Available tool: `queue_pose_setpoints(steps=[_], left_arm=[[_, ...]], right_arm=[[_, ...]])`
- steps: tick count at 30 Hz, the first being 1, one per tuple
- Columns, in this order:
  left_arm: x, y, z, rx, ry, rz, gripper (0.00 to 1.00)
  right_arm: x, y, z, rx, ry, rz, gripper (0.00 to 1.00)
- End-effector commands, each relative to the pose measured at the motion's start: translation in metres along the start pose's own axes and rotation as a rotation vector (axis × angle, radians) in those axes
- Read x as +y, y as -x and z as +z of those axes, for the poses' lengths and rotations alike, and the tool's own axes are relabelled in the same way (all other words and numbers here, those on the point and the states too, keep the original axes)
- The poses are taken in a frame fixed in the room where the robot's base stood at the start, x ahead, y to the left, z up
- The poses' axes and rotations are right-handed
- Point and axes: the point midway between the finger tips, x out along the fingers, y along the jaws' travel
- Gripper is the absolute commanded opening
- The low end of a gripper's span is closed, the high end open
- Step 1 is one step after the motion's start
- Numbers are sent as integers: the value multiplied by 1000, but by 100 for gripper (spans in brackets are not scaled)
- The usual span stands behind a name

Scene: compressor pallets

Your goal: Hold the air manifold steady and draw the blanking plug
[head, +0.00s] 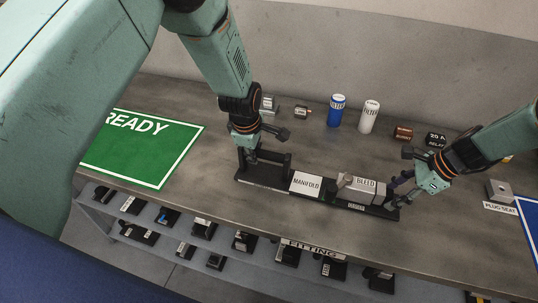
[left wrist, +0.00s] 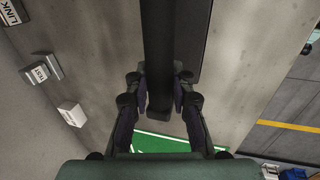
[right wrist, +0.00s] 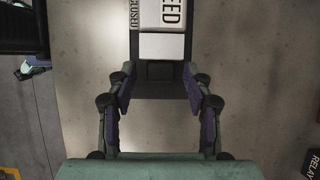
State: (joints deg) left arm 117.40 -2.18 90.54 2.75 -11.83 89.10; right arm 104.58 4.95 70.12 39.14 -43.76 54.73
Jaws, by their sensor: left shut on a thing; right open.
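The air manifold (head: 307,183) is a long dark bar with a white MANIFOLD label, a grey BLEED block (head: 365,187) and a black handle frame at its left end. My left gripper (head: 254,157) is shut on that handle; the left wrist view shows its fingers (left wrist: 160,100) on either side of a black bar (left wrist: 172,45). My right gripper (head: 397,188) is open at the manifold's right end. In the right wrist view its fingers (right wrist: 160,95) stand apart either side of the dark end, below a pale block (right wrist: 162,46). I cannot clearly tell the blanking plug apart there.
A grey block (head: 499,190) with a hole stands by a PLUG SEAT label at right. A green READY mat (head: 142,150) lies at left. A blue can (head: 337,110), a white can (head: 368,117) and small parts stand behind. A lower shelf (head: 215,235) holds several labelled parts.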

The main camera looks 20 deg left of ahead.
Motion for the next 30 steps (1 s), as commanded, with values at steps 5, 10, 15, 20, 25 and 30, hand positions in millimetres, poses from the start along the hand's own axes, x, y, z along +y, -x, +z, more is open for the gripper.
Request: queue_pose_setpoints(steps=[5,10,15,20,25,30], left_arm=[[-6,-3,0,0,1,-14,0],[-6,-3,0,0,1,-14,0],[-6,-3,0,0,0,-14,0],[-6,-3,0,0,1,-14,0],[-6,-3,0,0,0,-14,0],[-6,-3,0,0,1,-14,0]], right_arm=[[0,0,0,0,0,0,51],[-1,0,0,0,0,0,51],[-1,0,0,0,0,0,51],[-1,0,0,0,0,0,51],[-1,0,0,0,0,0,51],[-1,0,0,0,0,0,42]])
